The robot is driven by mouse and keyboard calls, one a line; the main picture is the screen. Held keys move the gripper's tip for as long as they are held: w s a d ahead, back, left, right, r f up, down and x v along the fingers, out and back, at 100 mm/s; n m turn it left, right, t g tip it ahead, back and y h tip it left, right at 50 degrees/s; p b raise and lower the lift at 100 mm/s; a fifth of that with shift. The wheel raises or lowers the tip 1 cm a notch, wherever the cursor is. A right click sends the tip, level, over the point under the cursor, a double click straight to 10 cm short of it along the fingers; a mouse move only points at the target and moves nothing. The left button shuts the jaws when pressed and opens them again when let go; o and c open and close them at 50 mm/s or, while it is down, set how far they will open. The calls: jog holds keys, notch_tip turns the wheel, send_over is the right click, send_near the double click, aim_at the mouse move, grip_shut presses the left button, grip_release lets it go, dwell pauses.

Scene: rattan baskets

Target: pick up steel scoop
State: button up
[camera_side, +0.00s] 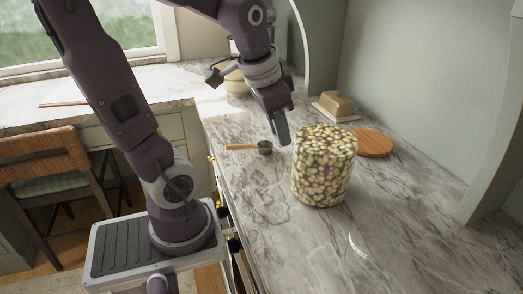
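A small steel scoop (265,147) with a wooden handle (241,147) lies on the marble counter, left of a large patterned jar. Its bowl is at the right end and its handle points left. My gripper (282,138) hangs just above and to the right of the scoop's bowl, pointing down. It appears apart from the scoop. The fingers are seen from the side, so the gap between them is hidden.
The large jar (323,168) with a mottled cream and dark pattern stands close right of my gripper. Behind it are a round wooden board (373,143) and a butter dish (337,104). A chair (45,160) stands at left.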

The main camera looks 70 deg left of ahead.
jog(key=w+a+f+g, duration=0.15)
jog(key=a+f, duration=0.25)
jog(key=a, duration=0.5)
jog(key=g, duration=0.2)
send_over(239, 148)
jog(key=d, duration=0.1)
notch_tip(239, 148, down, 7)
jog(key=shift+m+y, duration=0.3)
jog(key=f, duration=0.2)
jog(key=a+f, duration=0.1)
jog(key=f, duration=0.3)
jog(key=shift+a+f, duration=0.2)
jog(key=shift+a, duration=0.1)
jog(key=shift+a+f, duration=0.1)
jog(key=shift+f, duration=0.3)
grip_shut()
